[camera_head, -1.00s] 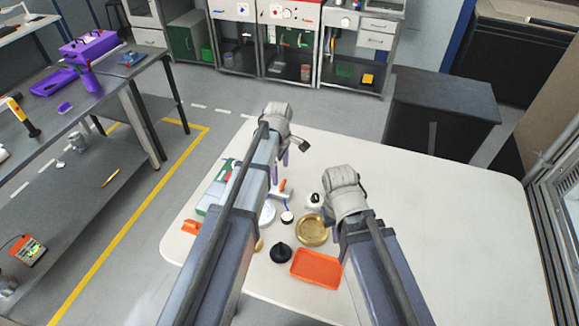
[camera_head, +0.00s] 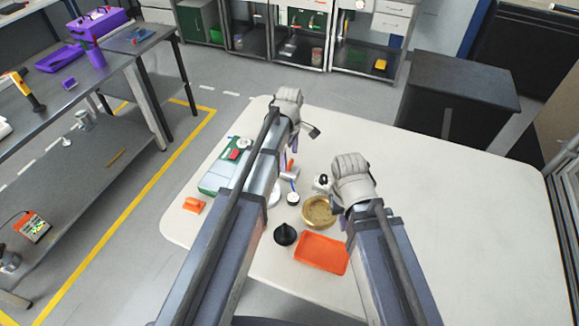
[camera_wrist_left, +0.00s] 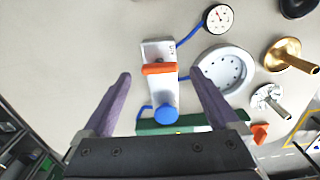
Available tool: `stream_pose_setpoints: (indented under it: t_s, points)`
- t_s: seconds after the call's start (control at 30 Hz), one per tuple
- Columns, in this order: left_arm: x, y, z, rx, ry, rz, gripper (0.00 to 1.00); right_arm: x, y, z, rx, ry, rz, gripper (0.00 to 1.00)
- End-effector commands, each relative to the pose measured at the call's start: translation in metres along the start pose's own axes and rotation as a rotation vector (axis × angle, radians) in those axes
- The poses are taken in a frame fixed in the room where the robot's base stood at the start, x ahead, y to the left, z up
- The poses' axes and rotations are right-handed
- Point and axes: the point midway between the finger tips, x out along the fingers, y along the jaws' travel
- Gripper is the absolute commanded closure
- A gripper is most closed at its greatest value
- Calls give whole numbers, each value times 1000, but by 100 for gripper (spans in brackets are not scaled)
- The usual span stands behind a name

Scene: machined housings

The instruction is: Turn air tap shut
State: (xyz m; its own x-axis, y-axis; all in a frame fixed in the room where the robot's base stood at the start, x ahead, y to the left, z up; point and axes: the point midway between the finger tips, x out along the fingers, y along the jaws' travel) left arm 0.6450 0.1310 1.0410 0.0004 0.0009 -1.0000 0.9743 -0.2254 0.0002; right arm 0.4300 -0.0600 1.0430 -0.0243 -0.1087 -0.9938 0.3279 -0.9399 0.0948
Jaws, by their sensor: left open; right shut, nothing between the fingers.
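The air tap is a white block with an orange bar handle (camera_wrist_left: 158,69), which lies crosswise over the block in the left wrist view. A blue round end (camera_wrist_left: 166,113) is at the block's lower end, and a blue hose leads to a white dial gauge (camera_wrist_left: 218,17). In the head view the tap (camera_head: 290,172) is small and partly hidden by my left arm. My left gripper (camera_wrist_left: 164,88) is open, its purple fingers on either side of the tap and apart from it. My right gripper (camera_head: 340,207) is shut and empty over the table, beside the brass dish.
A white flanged disc (camera_wrist_left: 222,70), a brass flanged part (camera_wrist_left: 288,55) and a silver one (camera_wrist_left: 270,100) lie near the tap. An orange tray (camera_head: 321,253), a black cone (camera_head: 285,234) and a green-and-white box (camera_head: 222,172) share the white table (camera_head: 450,200). Its right side is clear.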

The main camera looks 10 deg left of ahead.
Motion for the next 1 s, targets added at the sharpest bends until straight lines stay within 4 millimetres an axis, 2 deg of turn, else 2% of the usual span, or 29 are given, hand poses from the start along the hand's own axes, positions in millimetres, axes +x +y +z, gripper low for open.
stream_pose_setpoints:
  t_s: [0.03, 0.13, 0.5, 1.0]
  points:
    - [13, 0, 0, 0, 0, 0, 5, 13, -1, -1, 0, 0, 0, 100]
    - [21, 0, 0, 0, 1, 0, 5, 21, -2, -1, 0, 0, 0, 100]
    - [23, 0, 0, 0, 1, 0, 5, 23, -2, -1, 0, 0, 0, 100]
    - [24, 0, 0, 0, 1, 0, 60, 23, -2, -1, 0, 0, 0, 100]
